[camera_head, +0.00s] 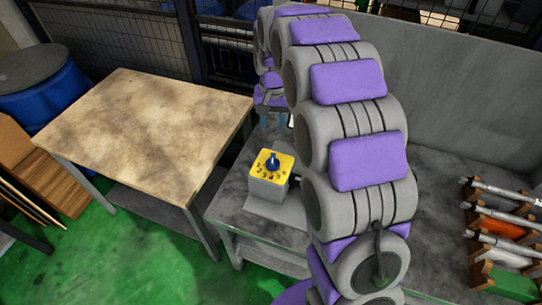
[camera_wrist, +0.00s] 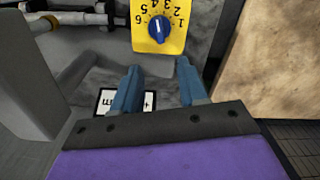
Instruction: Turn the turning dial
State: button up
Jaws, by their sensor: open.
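The turning dial is a blue knob (camera_head: 272,162) on a yellow numbered plate on top of a small grey box (camera_head: 268,188). In the wrist view the blue knob (camera_wrist: 159,28) sits at the top centre, with numbers printed around it on the yellow plate (camera_wrist: 172,46). My gripper (camera_wrist: 157,82) is open and empty, its two blue fingers apart. The fingers are short of the knob in the picture and do not touch it. In the head view my arm hides most of the gripper.
The box stands on a grey metal table (camera_head: 238,207). A wooden-topped table (camera_head: 150,120) is at the left, with a blue barrel (camera_head: 50,88) behind it. A rack of tools (camera_head: 500,225) stands at the right. A label (camera_wrist: 107,98) shows partly behind my left finger.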

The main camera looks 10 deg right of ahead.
aim_at(273, 157)
notch_tip(273, 157, down, 15)
jog(key=b, duration=0.2)
jog(key=shift+f+b, duration=0.15)
jog(key=shift+b, duration=0.2)
jog(key=shift+c, duration=0.2)
grip_shut()
